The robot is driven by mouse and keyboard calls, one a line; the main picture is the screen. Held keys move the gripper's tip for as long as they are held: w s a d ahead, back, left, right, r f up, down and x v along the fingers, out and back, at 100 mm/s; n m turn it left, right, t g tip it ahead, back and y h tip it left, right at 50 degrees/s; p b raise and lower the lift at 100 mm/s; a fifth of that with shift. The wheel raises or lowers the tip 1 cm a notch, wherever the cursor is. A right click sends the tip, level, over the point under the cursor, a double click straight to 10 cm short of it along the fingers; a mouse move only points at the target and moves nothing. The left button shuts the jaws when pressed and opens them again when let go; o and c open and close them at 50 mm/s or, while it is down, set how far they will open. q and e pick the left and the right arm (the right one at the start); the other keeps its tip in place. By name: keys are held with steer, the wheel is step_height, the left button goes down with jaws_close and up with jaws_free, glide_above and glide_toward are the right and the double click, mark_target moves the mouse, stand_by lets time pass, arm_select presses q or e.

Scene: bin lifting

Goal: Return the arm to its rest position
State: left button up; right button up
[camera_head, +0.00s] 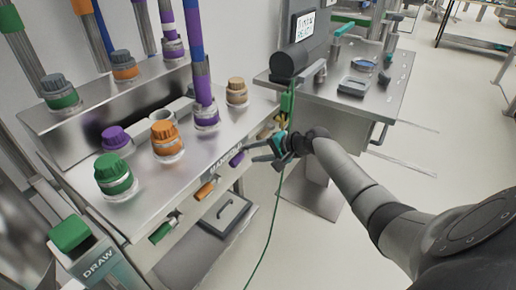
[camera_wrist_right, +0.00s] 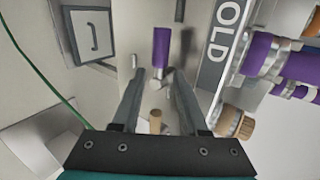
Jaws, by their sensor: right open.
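My right arm reaches in from the lower right of the head view. My right gripper (camera_head: 256,152) is open beside the front edge of the steel bench. It is close to a small purple handle (camera_head: 237,158) on that edge. In the right wrist view the two fingers of the right gripper (camera_wrist_right: 160,75) stand apart with nothing held between them. The purple handle (camera_wrist_right: 161,50) shows just beyond the fingertips; I cannot tell if they touch it. My left gripper is not in view.
The steel bench (camera_head: 75,150) carries green, orange and purple capped fittings and pipes. Orange (camera_head: 204,191) and green (camera_head: 162,232) handles line its front edge. A green cable (camera_head: 277,205) hangs beside the gripper. A second steel table (camera_head: 395,95) stands behind. Open floor lies right.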

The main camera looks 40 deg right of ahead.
steer(key=shift+s+d+r, duration=0.2)
steer(key=shift+s+r, duration=0.1)
steer(key=shift+s, duration=0.1)
steer(key=s+a+f+n+g+h, duration=0.1)
steer(key=s+f+n+g, duration=0.1)
steer(key=s+f, duration=0.65)
steer(key=s+a+f+n+g+h, duration=0.15)
steer(key=s+f, duration=0.35)
steer(key=f, duration=0.6)
steer(key=s+f+n+g+h, duration=0.2)
steer(key=s+f+n, duration=0.1)
steer(key=s+f, duration=0.5)
steer(key=s+a+f+n+g, duration=0.1)
steer(key=s+a+f+n, duration=0.2)
steer(key=s, duration=0.4)
steer(key=s+a+f+n, duration=0.3)
steer(key=s+a+f, duration=0.1)
steer(key=s, duration=0.3)
steer(key=s+a+f+n+g, duration=0.1)
steer(key=s+a+f+n, duration=0.2)
steer(key=s+f, duration=0.2)
steer(key=s, duration=0.3)
steer(key=shift+a+g, duration=0.35)
